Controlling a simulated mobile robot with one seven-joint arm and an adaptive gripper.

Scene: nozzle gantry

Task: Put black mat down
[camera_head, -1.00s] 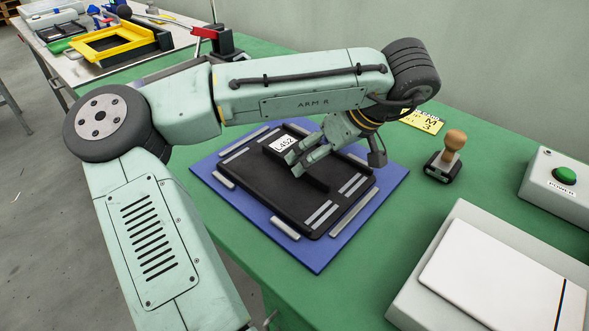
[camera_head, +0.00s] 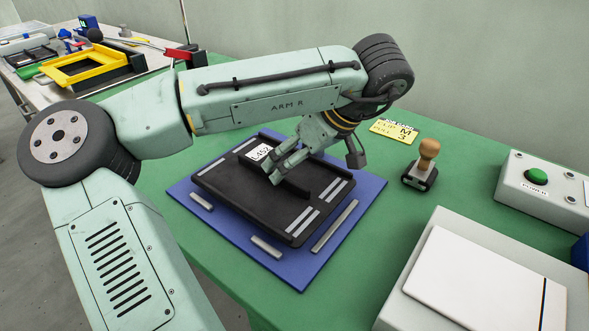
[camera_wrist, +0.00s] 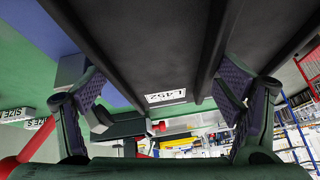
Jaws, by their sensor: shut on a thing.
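The black mat (camera_head: 228,187) is a flat dark plate with grey strips, raised black ribs and a white label reading L452 (camera_head: 258,152). In the head view it appears raised slightly over the blue base (camera_head: 288,274), displaced toward the back. Grey bars (camera_head: 266,247) on the base show along its near sides; those at the back are hidden. My gripper (camera_head: 272,172) is shut on the mat at its raised ribs. In the wrist view my gripper (camera_wrist: 165,85) has a finger on either side of the two ribs, with the mat (camera_wrist: 150,40) filling the top.
A control box with a green button (camera_head: 536,176) and a white-topped box (camera_head: 480,285) are farther right. A second table with a yellow frame (camera_head: 85,68) is back left.

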